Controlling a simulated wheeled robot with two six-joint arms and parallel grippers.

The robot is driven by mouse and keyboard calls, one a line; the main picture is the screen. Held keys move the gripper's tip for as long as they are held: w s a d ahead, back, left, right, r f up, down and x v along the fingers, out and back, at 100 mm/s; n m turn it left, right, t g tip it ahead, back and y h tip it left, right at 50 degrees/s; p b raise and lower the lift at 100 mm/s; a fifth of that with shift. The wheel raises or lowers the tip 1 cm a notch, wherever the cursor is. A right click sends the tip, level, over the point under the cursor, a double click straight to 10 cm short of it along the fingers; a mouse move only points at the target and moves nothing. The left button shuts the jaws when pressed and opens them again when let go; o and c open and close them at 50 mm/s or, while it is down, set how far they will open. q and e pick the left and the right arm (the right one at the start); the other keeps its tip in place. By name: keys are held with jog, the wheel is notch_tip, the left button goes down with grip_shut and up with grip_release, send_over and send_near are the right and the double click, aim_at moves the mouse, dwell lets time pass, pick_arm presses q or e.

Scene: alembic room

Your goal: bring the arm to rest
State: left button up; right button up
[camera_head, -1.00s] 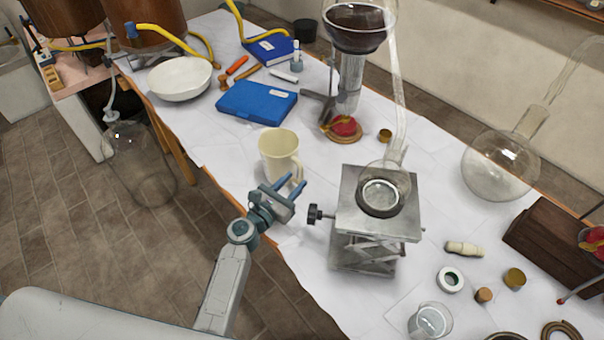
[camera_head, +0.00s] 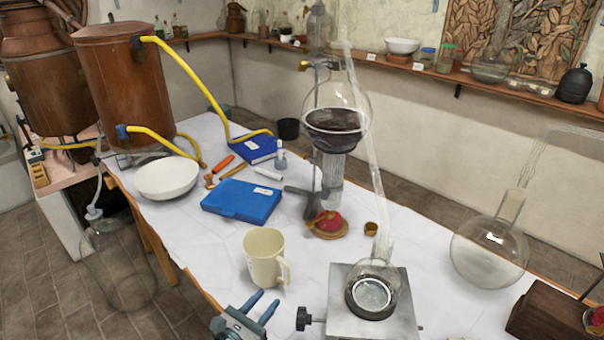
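My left gripper (camera_head: 268,298) shows at the bottom edge of the head view, with its two blue fingers apart and nothing between them. It is in front of a cream pitcher (camera_head: 263,255), which stands upright on the white-covered table (camera_head: 195,232). The fingertips appear just below the pitcher's base in the picture, apart from it. Most of my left arm is cut off by the bottom edge. My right gripper is out of view.
A metal lab jack (camera_head: 340,322) carrying a glass flask stands right of the gripper. A blue case (camera_head: 240,201) and a white bowl (camera_head: 167,179) lie farther back. A large round flask (camera_head: 490,255) is at right. Copper vessels (camera_head: 125,85) stand at left.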

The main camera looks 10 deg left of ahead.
pick_arm(q)
jog(key=shift+s+d+m+h, duration=0.15)
jog(key=shift+s+m+h, duration=0.15)
jog(key=shift+m, duration=0.3)
jog(key=s+m+g, duration=0.1)
jog(key=s+m, duration=0.1)
jog(key=m, duration=0.1)
jog(key=s+d+m+g+h, duration=0.1)
jog(key=s+m+g, duration=0.1)
jog(key=m, duration=0.2)
jog(key=s+d+m+g, duration=0.1)
jog(key=s+m, duration=0.1)
jog(key=m, duration=0.2)
jog(key=shift+s+f+g+h, duration=0.3)
jog(key=shift+s+g, duration=0.1)
jog(key=s+a+f+m+g+y, duration=0.1)
jog(key=s+a+m+g+y, duration=0.3)
jog(key=s+a+m+y, duration=0.45)
jog(key=s+a+m+g+y, duration=0.35)
jog(key=s+a+m, duration=0.25)
jog(key=s+m, duration=0.5)
notch_tip(320, 180, down, 29)
jog(key=a+g+h, duration=0.1)
jog(key=a+g, duration=0.1)
jog(key=a, duration=0.1)
jog(key=s+a+f, duration=0.1)
jog(key=s+f, duration=1.6)
jog(key=f, duration=0.3)
jog(key=shift+s+n+g, duration=0.35)
jog(key=shift+s, duration=0.05)
